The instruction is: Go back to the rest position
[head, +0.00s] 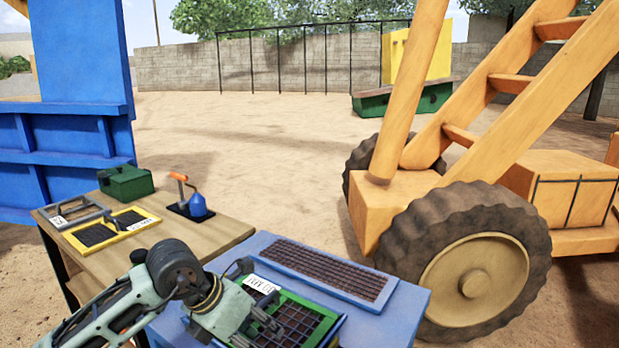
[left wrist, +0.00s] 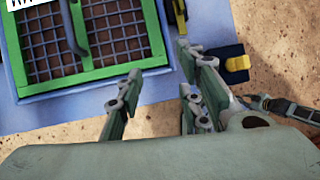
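My left gripper (head: 262,328) hangs at the near edge of the blue table, over the near left part of a green-framed screen (head: 325,325). In the left wrist view its two fingers (left wrist: 160,95) are apart with nothing between them, so it is open.
A blue-framed screen (head: 322,270) lies behind the green one. The wooden table (head: 215,232) holds a yellow-framed screen (head: 108,228), a grey frame (head: 72,212), a green box (head: 126,183) and an orange-handled tool (head: 184,187). A big wheel (head: 470,275) stands close right. Sandy ground behind is open.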

